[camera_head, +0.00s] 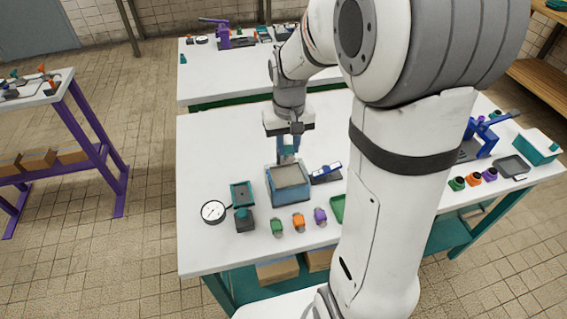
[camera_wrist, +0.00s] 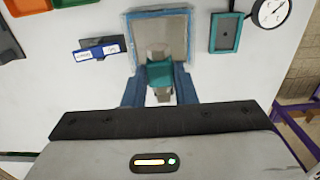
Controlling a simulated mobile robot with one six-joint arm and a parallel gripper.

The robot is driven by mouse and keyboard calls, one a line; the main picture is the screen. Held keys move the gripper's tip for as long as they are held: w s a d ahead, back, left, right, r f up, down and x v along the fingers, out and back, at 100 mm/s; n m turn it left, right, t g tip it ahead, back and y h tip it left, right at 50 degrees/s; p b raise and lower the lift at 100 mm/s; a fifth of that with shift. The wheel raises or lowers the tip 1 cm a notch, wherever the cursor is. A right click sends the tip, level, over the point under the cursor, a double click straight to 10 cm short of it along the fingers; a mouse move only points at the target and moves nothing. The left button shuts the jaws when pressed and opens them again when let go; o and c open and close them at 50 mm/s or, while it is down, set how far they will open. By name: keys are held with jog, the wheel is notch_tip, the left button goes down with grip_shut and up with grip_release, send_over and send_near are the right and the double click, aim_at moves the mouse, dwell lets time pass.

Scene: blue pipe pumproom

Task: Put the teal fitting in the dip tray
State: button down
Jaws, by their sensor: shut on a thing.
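My gripper (camera_wrist: 159,88) is shut on the teal fitting (camera_wrist: 160,73), which sits between its blue fingers in the wrist view. Grey parts show above and below the teal body. Beyond the fitting in that view is a square blue-rimmed tray (camera_wrist: 187,40) with a grey-beige inside, which looks like the dip tray. In the head view my gripper (camera_head: 288,152) points down at the far edge of this blue tray (camera_head: 291,200). The fitting cannot be made out clearly there. Its height over the tray is hard to tell.
A teal rectangular tray (camera_head: 241,194) and a round gauge (camera_head: 213,211) lie left of the blue tray. A blue-and-white labelled item (camera_head: 327,170) lies right. Green (camera_head: 277,227), orange (camera_head: 298,221) and purple (camera_head: 320,216) pieces stand in front.

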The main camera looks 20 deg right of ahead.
aim_at(288, 149)
notch_tip(288, 149, down, 7)
jog(key=shift+s+f, duration=0.1)
jog(key=shift+f, duration=0.1)
dwell(0.3)
jog(key=shift+f, duration=0.2)
jog(key=c, duration=1.2)
grip_release()
jog(key=shift+o, duration=0.2)
notch_tip(288, 149, up, 12)
jog(key=shift+r, duration=0.15)
jog(key=s+r+t, duration=0.2)
jog(key=s, duration=1.4)
jog(key=shift+a+r+t, duration=0.15)
jog(key=shift+r+t, duration=0.15)
jog(key=shift+t, duration=0.1)
